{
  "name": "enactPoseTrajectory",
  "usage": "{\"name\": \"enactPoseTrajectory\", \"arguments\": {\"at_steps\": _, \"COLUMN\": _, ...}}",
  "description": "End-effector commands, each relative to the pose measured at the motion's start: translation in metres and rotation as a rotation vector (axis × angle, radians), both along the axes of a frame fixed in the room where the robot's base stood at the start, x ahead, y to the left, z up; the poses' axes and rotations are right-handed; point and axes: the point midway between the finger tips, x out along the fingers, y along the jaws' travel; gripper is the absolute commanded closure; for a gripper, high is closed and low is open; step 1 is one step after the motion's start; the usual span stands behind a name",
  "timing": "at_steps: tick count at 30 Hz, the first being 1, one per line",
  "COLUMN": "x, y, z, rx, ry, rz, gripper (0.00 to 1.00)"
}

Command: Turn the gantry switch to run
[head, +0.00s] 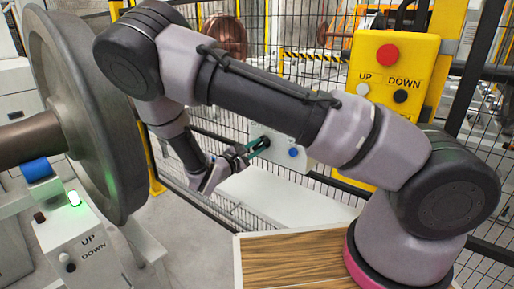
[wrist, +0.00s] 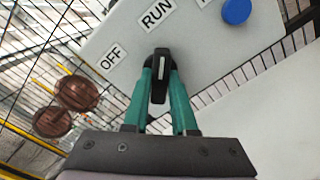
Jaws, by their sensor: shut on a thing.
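The gantry switch is a black knob (wrist: 161,66) with a white mark, on a pale grey panel (wrist: 205,48). The panel also shows in the head view (head: 280,140). An OFF label (wrist: 113,57) is left of the knob and a RUN label (wrist: 158,14) is above it. The white mark points up in the wrist view, roughly at RUN. My gripper (wrist: 162,75) has its green fingers shut on the knob, one on each side. In the head view my gripper (head: 258,147) reaches the panel, and the knob is too small to make out there.
A blue button (wrist: 236,12) sits on the panel right of the knob. A mesh fence (head: 225,130) stands behind. A yellow UP/DOWN box (head: 392,70) is at the right. A large wheel (head: 85,100) and a white UP/DOWN box (head: 80,245) are at the left.

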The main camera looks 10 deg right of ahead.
Motion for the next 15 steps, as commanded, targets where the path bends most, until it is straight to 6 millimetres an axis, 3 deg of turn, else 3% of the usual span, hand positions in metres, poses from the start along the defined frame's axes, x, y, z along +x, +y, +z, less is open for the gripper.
{"name": "enactPoseTrajectory", "arguments": {"at_steps": 1, "x": -0.0009, "y": 0.001, "z": -0.0012, "rx": 0.002, "ry": 0.002, "rz": 0.001, "gripper": 0.64}}
{"name": "enactPoseTrajectory", "arguments": {"at_steps": 3, "x": -0.0008, "y": 0.0008, "z": -0.0011, "rx": 0.001, "ry": 0.001, "rz": 0.001, "gripper": 0.45}}
{"name": "enactPoseTrajectory", "arguments": {"at_steps": 15, "x": -0.0052, "y": 0.0059, "z": -0.0005, "rx": 0.002, "ry": 0.0, "rz": 0.001, "gripper": 0.45}}
